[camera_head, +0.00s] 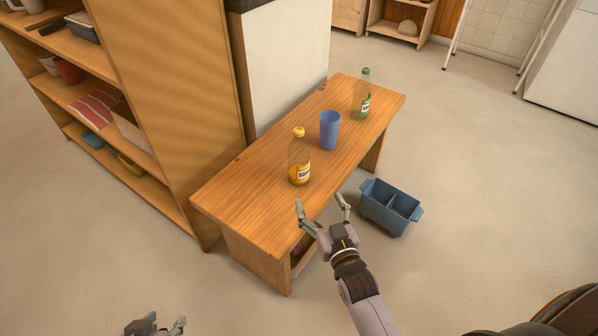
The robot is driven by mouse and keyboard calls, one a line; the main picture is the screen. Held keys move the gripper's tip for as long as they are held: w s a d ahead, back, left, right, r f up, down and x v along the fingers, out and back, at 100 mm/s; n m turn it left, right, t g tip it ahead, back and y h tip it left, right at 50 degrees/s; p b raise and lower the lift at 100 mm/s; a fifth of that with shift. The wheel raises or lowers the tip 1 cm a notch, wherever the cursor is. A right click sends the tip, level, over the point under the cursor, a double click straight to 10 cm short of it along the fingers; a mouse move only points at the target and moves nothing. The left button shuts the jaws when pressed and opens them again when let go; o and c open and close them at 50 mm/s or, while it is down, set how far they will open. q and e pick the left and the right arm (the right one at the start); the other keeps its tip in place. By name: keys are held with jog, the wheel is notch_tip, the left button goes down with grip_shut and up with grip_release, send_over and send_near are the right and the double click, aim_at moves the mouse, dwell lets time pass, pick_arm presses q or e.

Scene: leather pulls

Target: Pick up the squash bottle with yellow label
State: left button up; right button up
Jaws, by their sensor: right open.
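The squash bottle (299,160) stands upright on the wooden bench (235,205). It has a yellow cap, orange-yellow contents low inside and a pale label with dark print and yellow on it. My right gripper (322,205) is open and empty at the bench's front edge, nearer to me than the bottle and apart from it. My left gripper (160,326) is at the bottom edge of the view, partly cut off, far from the bench top, with its fingertips apart.
A blue cup (330,130) stands behind and right of the bottle. A green-capped bottle (365,95) stands at the bench's far end. A blue two-part caddy (390,208) is on the floor to the right. A tall shelf (175,110) rises on the left.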

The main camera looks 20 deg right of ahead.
jog(key=b, duration=0.2)
send_near(302, 163)
jog(key=w, duration=0.3)
pick_arm(q)
jog(key=w+d+r+t+h+b, duration=0.15)
jog(key=w+d+r+t, duration=0.25)
jog(key=w+r+t, duration=0.7)
pick_arm(e)
jog(key=w, duration=0.4)
jog(key=shift+w+d+f, duration=0.1)
jog(key=shift+w+f, duration=0.05)
jog(key=shift+w, duration=0.4)
jog(key=w+b, duration=0.2)
jog(key=w, duration=0.2)
jog(key=shift+w+f, duration=0.1)
jog(key=shift+w, duration=0.25)
pick_arm(q)
notch_tip(302, 163, up, 12)
jog(key=s+d+t+h, duration=0.1)
jog(key=s+t+h, duration=0.1)
jog(key=t+h, duration=0.1)
jog(key=shift+s+d+f+m+t, duration=0.15)
jog(key=shift+s+m+t, duration=0.1)
jog(key=shift+m+t, duration=0.25)
pick_arm(e)
jog(key=shift+w, duration=0.15)
jog(key=c, duration=1.5)
jog(key=shift+c, duration=0.3)
jog(key=shift+r, duration=0.25)
